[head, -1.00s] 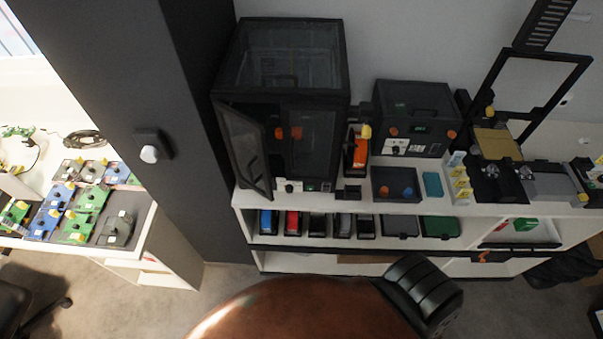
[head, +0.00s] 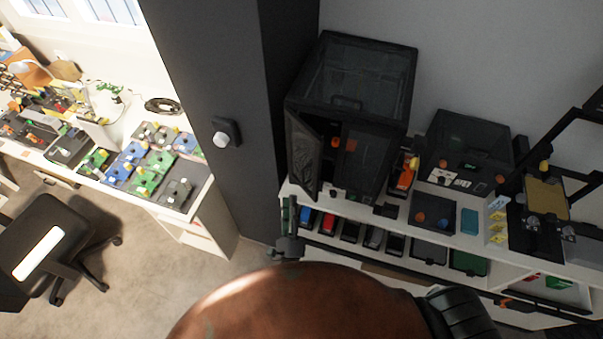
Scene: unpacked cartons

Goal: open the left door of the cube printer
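The cube printer (head: 352,82) is a dark, see-through cabinet on the white shelf unit. Its left door (head: 304,155) stands swung outward at its left front, with a dark gap between it and the right door (head: 358,165). The right door looks closed. My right gripper (head: 289,215) is low in front of the shelf unit, below the left door and apart from it. It is small and dark, so its finger opening is unclear. My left gripper is not in view.
A dark pillar (head: 205,90) with a knob stands left of the printer. Several coloured bins (head: 328,224) fill the lower shelf. An orange-and-black item (head: 404,174) and a dark tray (head: 432,214) sit right of the printer. A chair (head: 55,250) stands on open floor at left.

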